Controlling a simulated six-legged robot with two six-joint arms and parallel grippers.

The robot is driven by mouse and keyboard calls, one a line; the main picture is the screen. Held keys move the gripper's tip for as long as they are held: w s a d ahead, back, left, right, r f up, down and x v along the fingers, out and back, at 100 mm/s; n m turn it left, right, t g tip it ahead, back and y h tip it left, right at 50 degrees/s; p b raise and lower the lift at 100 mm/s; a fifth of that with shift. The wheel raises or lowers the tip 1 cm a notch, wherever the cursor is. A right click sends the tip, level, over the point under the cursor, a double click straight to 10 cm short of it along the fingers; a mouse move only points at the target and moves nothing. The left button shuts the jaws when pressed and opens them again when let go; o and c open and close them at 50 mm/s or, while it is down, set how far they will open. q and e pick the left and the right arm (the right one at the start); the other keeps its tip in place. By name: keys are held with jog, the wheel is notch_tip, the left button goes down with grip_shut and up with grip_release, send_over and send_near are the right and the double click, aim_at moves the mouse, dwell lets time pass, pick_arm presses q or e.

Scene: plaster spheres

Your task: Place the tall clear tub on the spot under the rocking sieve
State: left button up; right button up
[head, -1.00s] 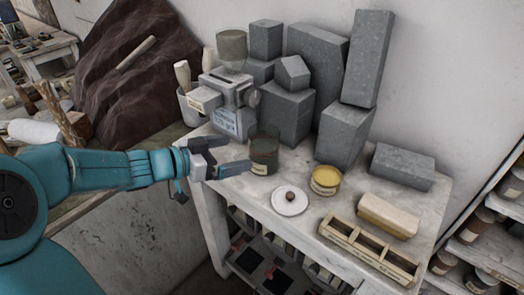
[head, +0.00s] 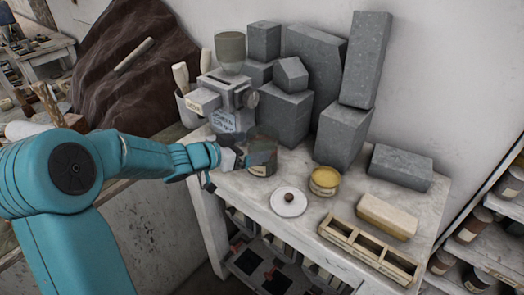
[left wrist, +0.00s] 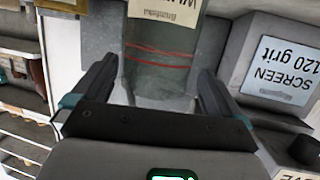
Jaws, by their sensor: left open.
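The tall clear tub (head: 263,158) stands upright on the pale bench, to the right of my left gripper. In the left wrist view the tub (left wrist: 160,65) shows a label and red lines, and lies between the fingers. My left gripper (head: 238,157) is open around the tub's near side; I cannot tell whether a finger touches it. The rocking sieve (head: 228,92) is the grey machine with a clear hopper on top, just behind the gripper. Its "SCREEN 120 grit" label (left wrist: 283,70) shows at the right in the wrist view. The spot under it is hidden. My right gripper is not in view.
Grey stone blocks (head: 287,115) line the wall behind. A wooden compartment tray (head: 368,250) and a pale block (head: 387,216) are at the right front.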

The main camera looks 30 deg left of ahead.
pick_arm(q)
jog(key=x, duration=0.4)
jog(key=shift+w+d+r+p, duration=0.1)
jog(key=shift+d+r+p, duration=0.15)
jog(key=shift+r+p, duration=0.1)
jog(key=shift+w+f, duration=0.25)
jog(key=shift+w, duration=0.2)
jog(key=shift+s, duration=0.15)
jog(key=shift+c, duration=0.3)
jog(key=c, duration=0.9)
jog(key=shift+o, duration=0.2)
jog(key=shift+r, duration=0.1)
